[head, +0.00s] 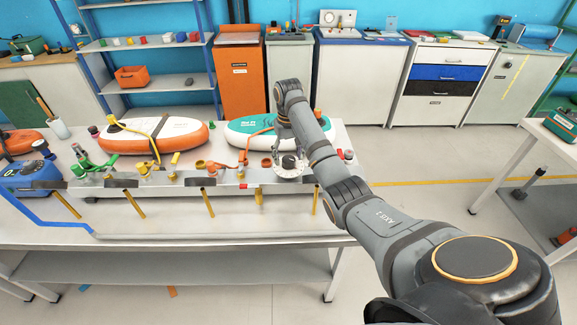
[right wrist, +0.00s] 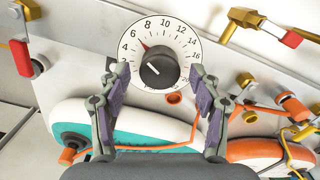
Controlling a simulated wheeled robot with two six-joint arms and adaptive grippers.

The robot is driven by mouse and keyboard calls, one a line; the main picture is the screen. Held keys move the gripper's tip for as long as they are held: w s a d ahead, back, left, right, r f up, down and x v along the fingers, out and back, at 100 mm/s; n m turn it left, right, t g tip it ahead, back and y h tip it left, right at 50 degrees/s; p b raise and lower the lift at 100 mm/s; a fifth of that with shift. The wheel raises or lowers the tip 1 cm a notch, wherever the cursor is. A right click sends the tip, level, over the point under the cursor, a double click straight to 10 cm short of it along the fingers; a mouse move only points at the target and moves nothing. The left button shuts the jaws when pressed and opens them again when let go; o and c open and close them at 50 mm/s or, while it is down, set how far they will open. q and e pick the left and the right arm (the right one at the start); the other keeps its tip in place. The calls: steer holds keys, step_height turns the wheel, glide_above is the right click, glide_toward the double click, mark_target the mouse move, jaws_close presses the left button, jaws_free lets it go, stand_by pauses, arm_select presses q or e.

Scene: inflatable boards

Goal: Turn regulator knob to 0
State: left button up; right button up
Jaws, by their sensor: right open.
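The regulator knob (right wrist: 158,69) is black and sits at the centre of a round white dial (right wrist: 177,35) with printed numbers. A small red pointer on the dial lies near 6 to 8. A white mark shows on the knob. My right gripper (right wrist: 157,72) is open, with one finger on each side of the dial and nothing held between them. My left gripper is not in view.
A white-orange board (head: 185,133) and a white-teal board (head: 240,130) lie behind the metal panel (head: 225,185). Several valves and hoses line the panel, including a green-handled valve (head: 85,165) at left. A red-tagged brass valve (right wrist: 291,38) is right of the dial.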

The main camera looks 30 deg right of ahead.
steer(key=shift+f, duration=0.35)
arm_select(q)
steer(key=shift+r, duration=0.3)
arm_select(e)
steer(key=c, duration=1.2)
steer(key=shift+o, duration=0.2)
steer(key=shift+r+n+p, duration=0.2)
steer(key=shift+n+p, duration=0.1)
steer(key=shift+p, duration=0.55)
steer(key=n+p, duration=0.4)
steer(key=p, duration=0.2)
steer(key=shift+r+n+p, duration=0.1)
steer(key=shift+n+p, duration=0.2)
steer(key=shift+n, duration=0.1)
steer(key=n+p, duration=0.3)
steer(key=n, duration=0.1)
steer(key=shift+n, duration=0.3)
arm_select(q)
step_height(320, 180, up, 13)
steer(key=p, duration=0.2)
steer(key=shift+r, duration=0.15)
arm_select(e)
steer(key=shift+f+n, duration=0.15)
steer(key=shift+n, duration=0.9)
steer(key=shift+f+n, duration=0.15)
steer(key=shift+n, duration=0.9)
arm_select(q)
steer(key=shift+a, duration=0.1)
